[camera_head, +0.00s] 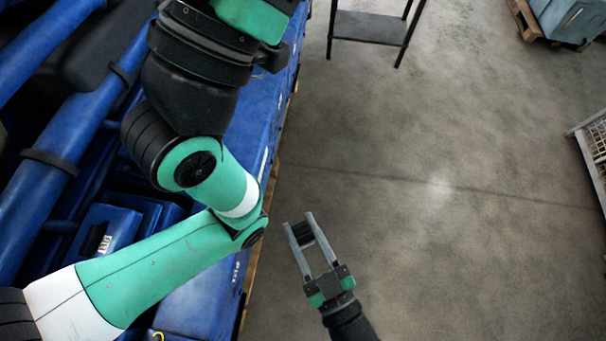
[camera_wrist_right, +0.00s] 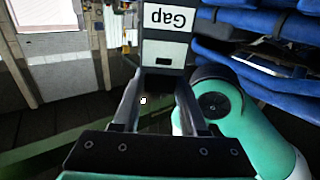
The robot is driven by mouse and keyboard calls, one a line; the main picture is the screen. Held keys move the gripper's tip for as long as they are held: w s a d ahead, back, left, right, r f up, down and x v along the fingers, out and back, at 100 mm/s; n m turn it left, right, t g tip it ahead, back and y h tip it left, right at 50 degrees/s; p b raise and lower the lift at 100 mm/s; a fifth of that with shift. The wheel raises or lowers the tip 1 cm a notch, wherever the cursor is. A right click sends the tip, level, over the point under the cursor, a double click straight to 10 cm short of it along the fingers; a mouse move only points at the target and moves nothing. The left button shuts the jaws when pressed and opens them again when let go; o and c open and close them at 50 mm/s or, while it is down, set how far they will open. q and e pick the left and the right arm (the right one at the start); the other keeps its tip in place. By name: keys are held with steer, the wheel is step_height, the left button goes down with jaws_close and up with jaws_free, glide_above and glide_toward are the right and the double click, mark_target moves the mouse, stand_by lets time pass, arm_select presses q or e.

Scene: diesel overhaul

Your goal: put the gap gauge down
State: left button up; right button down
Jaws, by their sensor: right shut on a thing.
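The gap gauge (camera_wrist_right: 168,22) is a pale and dark block with the word "Gap" on its face, upside down in the right wrist view. My right gripper (camera_wrist_right: 160,84) is shut on it, with one finger on each side. In the head view my right gripper (camera_head: 299,220) hangs over the bare floor, and only a small dark part of the gauge (camera_head: 303,234) shows between its fingertips. My left arm crosses the left side of the head view, but its gripper is out of sight.
The blue engine (camera_head: 257,125) fills the left side, with pipes and blocks; its edge lies left of my right gripper. A dark table (camera_head: 368,27) stands at the top. A wire crate (camera_head: 597,150) is at the right edge. The grey floor (camera_head: 470,230) between is clear.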

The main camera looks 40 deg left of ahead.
stand_by(0.3)
steer(key=shift+w+d, duration=0.3)
steer(key=shift+d, duration=0.05)
steer(key=w+d+f+m+t+h, duration=0.2)
steer(key=d+m+t+h, duration=0.1)
steer(key=d, duration=0.6)
steer(key=w+d+f+m+t+h, duration=0.1)
steer(key=d+f+m+t+h, duration=0.1)
steer(key=d, duration=0.8)
steer(key=w+d+f+m+t+h, duration=0.2)
steer(key=d+m+t+h, duration=0.3)
steer(key=d, duration=0.5)
steer(key=shift+w+h, duration=0.3)
steer(key=shift+h, duration=0.4)
